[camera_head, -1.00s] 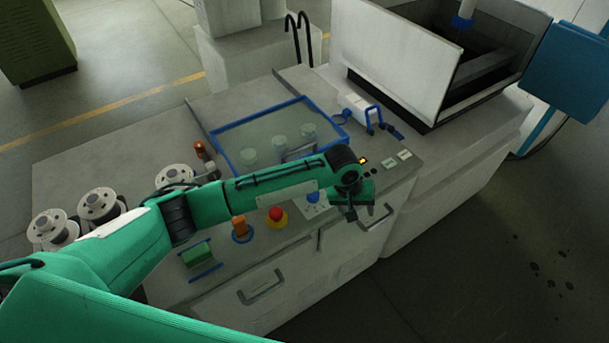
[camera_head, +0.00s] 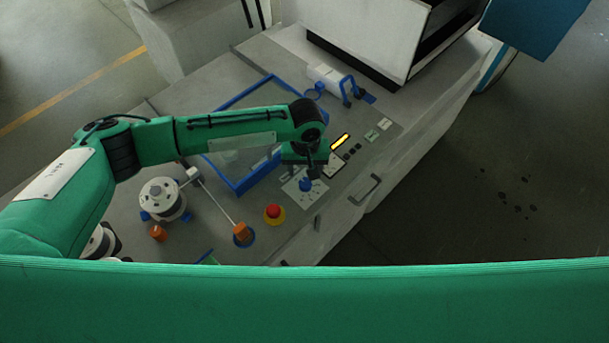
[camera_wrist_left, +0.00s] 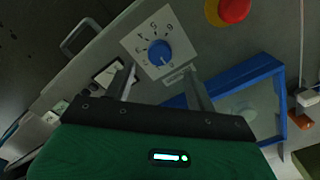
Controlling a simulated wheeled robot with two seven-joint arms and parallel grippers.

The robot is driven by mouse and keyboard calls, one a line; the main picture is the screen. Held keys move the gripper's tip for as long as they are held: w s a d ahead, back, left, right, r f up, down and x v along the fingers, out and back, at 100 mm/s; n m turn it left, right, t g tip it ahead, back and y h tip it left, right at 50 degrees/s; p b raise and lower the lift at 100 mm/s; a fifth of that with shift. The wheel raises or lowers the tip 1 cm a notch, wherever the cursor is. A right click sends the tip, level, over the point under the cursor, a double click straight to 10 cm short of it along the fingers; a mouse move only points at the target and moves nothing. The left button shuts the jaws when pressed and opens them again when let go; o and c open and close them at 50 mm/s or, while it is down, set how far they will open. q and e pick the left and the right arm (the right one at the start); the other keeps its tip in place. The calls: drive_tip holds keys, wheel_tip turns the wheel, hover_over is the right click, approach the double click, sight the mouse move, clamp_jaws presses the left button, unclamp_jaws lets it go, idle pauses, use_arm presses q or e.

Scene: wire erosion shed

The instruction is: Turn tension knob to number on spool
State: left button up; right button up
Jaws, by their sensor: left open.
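The blue tension knob (camera_head: 306,185) sits on a white dial plate (camera_head: 290,189) on the machine's top. My left gripper (camera_head: 312,170) is over the far edge of the plate. In the left wrist view the left gripper (camera_wrist_left: 160,82) is open, its two fingers apart, with nothing between them. A white spool (camera_head: 162,196) stands to the left; I cannot read any number on it. My right gripper is not in view.
A blue-framed tray (camera_head: 239,188) lies behind, partly under my arm.

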sight(305, 182)
use_arm(q)
wheel_tip(305, 182, down, 6)
drive_tip(key=shift+r+p, duration=0.25)
drive_tip(key=shift+p, duration=0.6)
drive_tip(key=shift+f, duration=0.55)
drive_tip(key=c, duration=1)
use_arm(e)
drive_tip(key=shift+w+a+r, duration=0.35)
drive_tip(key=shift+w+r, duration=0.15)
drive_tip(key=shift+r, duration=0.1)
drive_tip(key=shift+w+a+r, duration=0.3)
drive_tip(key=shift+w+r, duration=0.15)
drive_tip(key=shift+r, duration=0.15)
